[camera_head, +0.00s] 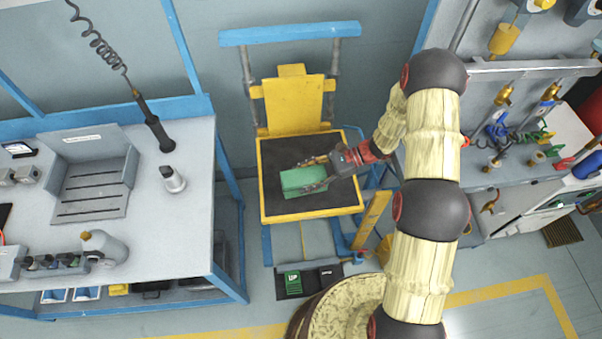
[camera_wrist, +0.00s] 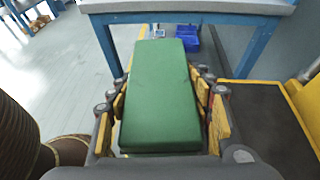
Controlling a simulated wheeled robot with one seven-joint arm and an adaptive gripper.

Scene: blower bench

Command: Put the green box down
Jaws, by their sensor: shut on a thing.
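The green box (camera_head: 304,181) is held in my gripper (camera_head: 318,174) in the head view, over the dark top of a yellow-framed platform (camera_head: 283,213). In the wrist view the green box (camera_wrist: 161,96) fills the middle, its long side pointing away from me. The fingers of my gripper (camera_wrist: 162,110) press on its left and right sides. The dark platform top (camera_wrist: 262,120) shows to the right in the wrist view. I cannot tell whether the box's underside touches the platform.
A grey workbench (camera_head: 180,225) with blue legs stands to the left, bearing a slotted grey tray (camera_head: 92,185) and a metal cup (camera_head: 172,180). A tool bench (camera_head: 470,175) stands to the right. Bare dark platform top surrounds the box. Blue bins (camera_wrist: 187,38) lie beneath a table.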

